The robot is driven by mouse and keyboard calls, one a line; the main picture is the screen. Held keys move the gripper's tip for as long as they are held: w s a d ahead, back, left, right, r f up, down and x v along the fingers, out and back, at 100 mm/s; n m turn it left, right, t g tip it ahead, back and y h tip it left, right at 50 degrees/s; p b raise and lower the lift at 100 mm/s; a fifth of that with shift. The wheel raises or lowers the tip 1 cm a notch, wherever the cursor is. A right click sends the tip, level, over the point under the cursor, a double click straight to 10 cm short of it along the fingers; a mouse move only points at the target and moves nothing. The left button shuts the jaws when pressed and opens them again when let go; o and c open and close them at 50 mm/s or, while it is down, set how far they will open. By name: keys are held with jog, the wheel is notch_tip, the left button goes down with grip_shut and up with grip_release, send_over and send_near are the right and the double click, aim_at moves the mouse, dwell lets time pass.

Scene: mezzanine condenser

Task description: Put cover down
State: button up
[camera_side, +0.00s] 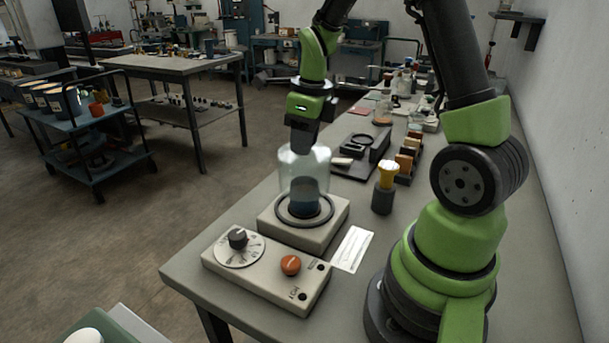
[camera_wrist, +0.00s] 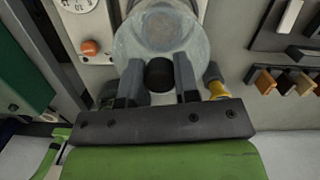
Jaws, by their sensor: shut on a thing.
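The cover is a clear glass dome (camera_side: 304,165) with a dark knob on top; it also shows from above in the wrist view (camera_wrist: 158,35). My gripper (camera_side: 303,143) is above it, with its fingers on either side of the black knob (camera_wrist: 159,74), shut on it. The dome is upright over a pale square base (camera_side: 325,226) with a dark ring (camera_side: 290,221). A dark bluish cylinder (camera_side: 305,196) shows through the glass, inside the dome.
A control box (camera_side: 265,272) with a dial (camera_side: 238,240) and an orange button (camera_side: 290,265) stands in front of the base. A white card (camera_side: 352,249) lies to the right. A yellow-topped brush (camera_side: 387,175) in a dark holder stands behind right, near several small blocks (camera_side: 406,160).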

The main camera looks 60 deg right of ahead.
aim_at(305, 164)
jog(key=shift+f, duration=2.75)
jog(key=o, duration=1)
jog(key=shift+f, duration=0.15)
jog(key=shift+c, duration=0.2)
